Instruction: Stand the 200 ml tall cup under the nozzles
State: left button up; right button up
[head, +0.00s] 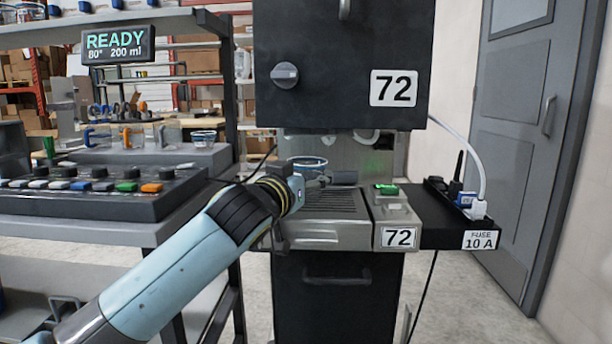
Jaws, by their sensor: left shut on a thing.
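My left gripper (318,182) is in front of the machine, just above its slotted drip tray (335,203). It is shut on a clear cup with a blue rim (307,162). The cup looks upright; its lower part is hidden by my gripper and wrist, so I cannot tell whether it touches the tray. The pale nozzles (366,135) hang under the black machine head (340,70). The cup is left of and below them in the picture. I cannot read a size on the cup. My right gripper is not in view.
A control panel (100,190) with several coloured buttons is at left, below a READY display (118,45) reading 80° 200 ml. Another cup (203,138) and several mugs stand behind it. A green-lit switch (386,189) and a power strip (460,200) are right of the tray.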

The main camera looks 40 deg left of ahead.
pick_arm(q)
jog(key=shift+f+b, duration=0.35)
jog(key=shift+f, duration=0.15)
dwell(0.3)
jog(key=o, duration=1)
jog(key=shift+o, duration=0.2)
jog(key=shift+s, duration=0.1)
jog(key=s+d, duration=0.2)
jog(key=s, duration=0.9)
jog(key=shift+s+d, duration=0.25)
